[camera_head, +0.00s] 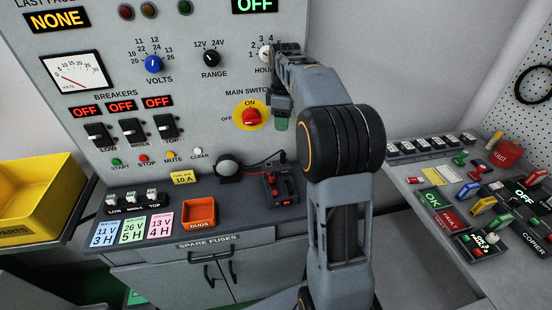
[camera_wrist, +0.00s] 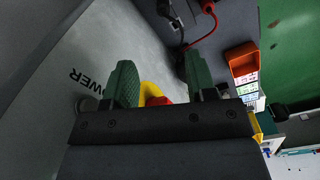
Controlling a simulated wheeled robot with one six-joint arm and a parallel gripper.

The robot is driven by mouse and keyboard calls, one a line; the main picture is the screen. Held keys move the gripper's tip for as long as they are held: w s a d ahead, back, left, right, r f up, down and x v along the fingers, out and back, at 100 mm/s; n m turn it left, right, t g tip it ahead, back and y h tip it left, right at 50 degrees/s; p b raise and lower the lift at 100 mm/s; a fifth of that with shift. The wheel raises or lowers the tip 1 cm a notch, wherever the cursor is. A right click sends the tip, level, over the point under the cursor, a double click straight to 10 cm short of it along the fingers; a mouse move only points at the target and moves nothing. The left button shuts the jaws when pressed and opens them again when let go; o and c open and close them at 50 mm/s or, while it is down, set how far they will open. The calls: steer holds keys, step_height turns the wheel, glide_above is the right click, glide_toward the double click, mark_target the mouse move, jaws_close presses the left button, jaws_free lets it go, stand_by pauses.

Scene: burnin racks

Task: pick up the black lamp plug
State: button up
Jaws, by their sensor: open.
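A small black piece (camera_head: 282,156), which looks like the lamp plug, is at the back right of the grey bench, by the panel's foot. A thin lead runs toward it from the round dark lamp (camera_head: 228,166). My gripper (camera_head: 281,123) is above that spot in front of the upright panel, its green fingertips just right of the main switch (camera_head: 250,116). In the wrist view the gripper (camera_wrist: 160,82) has its two green fingers apart, with nothing held between them. A black piece with a cable (camera_wrist: 170,14) shows beyond them at the top; I cannot tell whether it is the plug.
A black box with red parts (camera_head: 284,188) stands at the bench's right end. An orange DUDS bin (camera_head: 199,213) and coloured cards (camera_head: 132,230) are at the front. A yellow crate (camera_head: 40,200) is left. A second bench (camera_head: 440,178) holds many small parts at right.

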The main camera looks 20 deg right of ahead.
mark_target(283, 153)
steer(key=shift+n, duration=0.4)
steer(key=f, duration=1.4)
steer(key=shift+s, duration=0.2)
steer(key=shift+c, duration=0.2)
steer(key=c, duration=0.8)
steer(key=shift+r, duration=0.15)
